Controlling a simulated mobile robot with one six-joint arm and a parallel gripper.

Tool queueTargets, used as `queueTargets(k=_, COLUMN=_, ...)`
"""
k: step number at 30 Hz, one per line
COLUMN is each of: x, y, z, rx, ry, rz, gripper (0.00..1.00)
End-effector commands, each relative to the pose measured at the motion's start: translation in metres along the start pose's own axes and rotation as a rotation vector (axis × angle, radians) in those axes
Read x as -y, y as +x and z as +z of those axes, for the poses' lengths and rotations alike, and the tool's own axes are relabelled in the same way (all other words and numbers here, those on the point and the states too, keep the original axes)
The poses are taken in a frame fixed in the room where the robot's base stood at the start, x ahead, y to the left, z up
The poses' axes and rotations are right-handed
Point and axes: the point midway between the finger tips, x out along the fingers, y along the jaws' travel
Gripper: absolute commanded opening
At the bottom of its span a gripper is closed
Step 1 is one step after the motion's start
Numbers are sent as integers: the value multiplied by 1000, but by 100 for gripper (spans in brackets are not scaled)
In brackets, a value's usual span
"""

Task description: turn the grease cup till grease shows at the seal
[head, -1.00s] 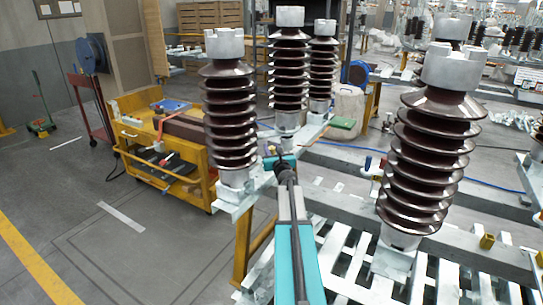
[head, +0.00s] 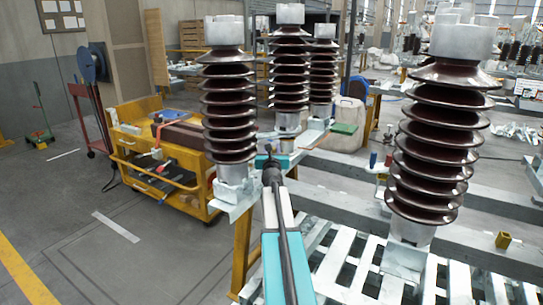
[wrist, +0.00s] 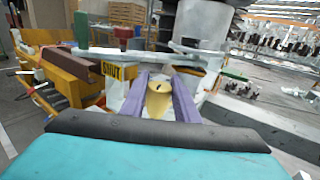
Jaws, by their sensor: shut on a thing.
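In the wrist view the brass-yellow grease cup (wrist: 159,97) stands between the two purple fingers of my gripper (wrist: 164,92). The fingers are shut on it, one on each side. A dark slot or mark shows on the cup's top. The seal is hidden behind the cup and fingers, and I see no grease. In the head view my arm reaches forward to the foot of the left brown insulator (head: 229,115); my gripper (head: 271,160) is small there and the cup cannot be made out.
A yellow label reading SHUT (wrist: 112,71) is left of the fingers. A yellow tool cart (head: 150,185) stands left. A large brown insulator (head: 435,150) rises at right above a white slatted frame (head: 345,265).

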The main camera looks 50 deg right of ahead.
Motion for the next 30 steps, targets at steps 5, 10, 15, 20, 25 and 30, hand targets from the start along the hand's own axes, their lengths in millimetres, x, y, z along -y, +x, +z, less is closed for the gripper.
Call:
queueTargets(k=5, x=2, y=1, z=1, rx=2, ry=0, rz=-17, gripper=6)
queueTargets(k=10, x=2, y=1, z=2, rx=1, ry=0, rz=-22, gripper=6)
queueTargets(k=15, x=2, y=1, z=2, rx=1, ry=-1, rz=-22, gripper=6)
queueTargets(k=20, x=2, y=1, z=2, rx=1, ry=-1, rz=-22, gripper=31)
queueTargets(k=25, x=2, y=1, z=1, rx=1, ry=-1, rz=-21, gripper=47)
queueTargets(k=30, x=1, y=0, z=1, rx=0, ry=-1, rz=-20, gripper=47)
